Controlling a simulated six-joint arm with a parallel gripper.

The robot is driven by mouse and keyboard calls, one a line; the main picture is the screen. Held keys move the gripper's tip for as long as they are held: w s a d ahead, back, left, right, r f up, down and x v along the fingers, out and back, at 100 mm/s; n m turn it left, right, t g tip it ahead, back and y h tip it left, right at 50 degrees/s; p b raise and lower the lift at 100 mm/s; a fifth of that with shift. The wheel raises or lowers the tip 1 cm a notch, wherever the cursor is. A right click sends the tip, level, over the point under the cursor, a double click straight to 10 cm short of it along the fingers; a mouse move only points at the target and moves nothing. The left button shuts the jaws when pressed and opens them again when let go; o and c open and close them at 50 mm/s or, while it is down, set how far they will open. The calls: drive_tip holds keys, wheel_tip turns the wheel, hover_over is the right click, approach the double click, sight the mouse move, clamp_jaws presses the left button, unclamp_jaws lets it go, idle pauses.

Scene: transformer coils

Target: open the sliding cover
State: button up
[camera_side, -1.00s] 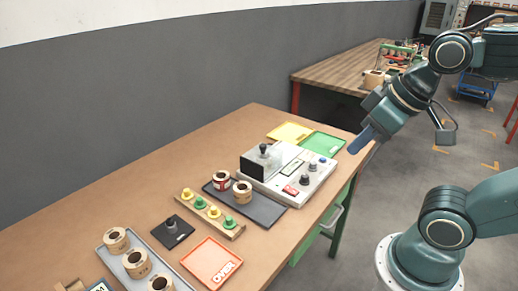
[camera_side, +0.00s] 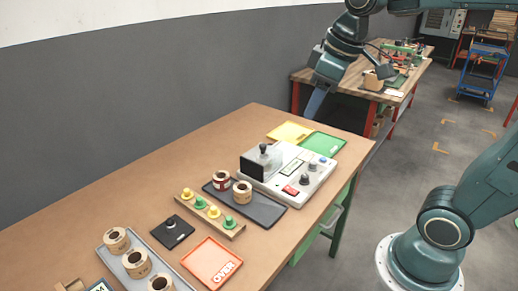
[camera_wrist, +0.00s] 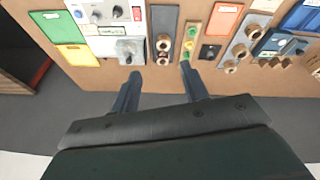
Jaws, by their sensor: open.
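The sliding cover (camera_side: 253,167) is a dark upright panel at the left end of the white tester box (camera_side: 318,178), in front of a black-topped post (camera_side: 264,149). I cannot tell from the side view how far along its travel it is. In the wrist view the cover end shows as a greyish block (camera_wrist: 129,47) at the bottom of the tester (camera_wrist: 105,17). My gripper (camera_side: 309,117) is above and behind the table's far end, apart from the tester. In the wrist view its two fingers (camera_wrist: 160,72) are spread with nothing between them.
A yellow tray (camera_side: 289,132) and a green tray (camera_side: 325,142) lie behind the tester. A dark tray (camera_side: 262,211) with two coils, a peg rack (camera_side: 210,214) and an orange tray (camera_side: 212,262) lie in front. The back-left tabletop is clear.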

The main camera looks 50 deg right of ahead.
drive_tip(key=w+d+n+g, duration=0.1)
drive_tip(key=w+d+n, duration=0.15)
drive_tip(key=w, duration=0.55)
drive_tip(key=n+g, duration=0.3)
drive_tip(key=n, duration=0.1)
hover_over(263, 145)
wheel_tip(263, 145, down, 11)
drive_tip(key=shift+f, duration=0.15)
wheel_tip(263, 145, down, 14)
drive_tip(key=shift+r, duration=0.25)
clamp_jaws()
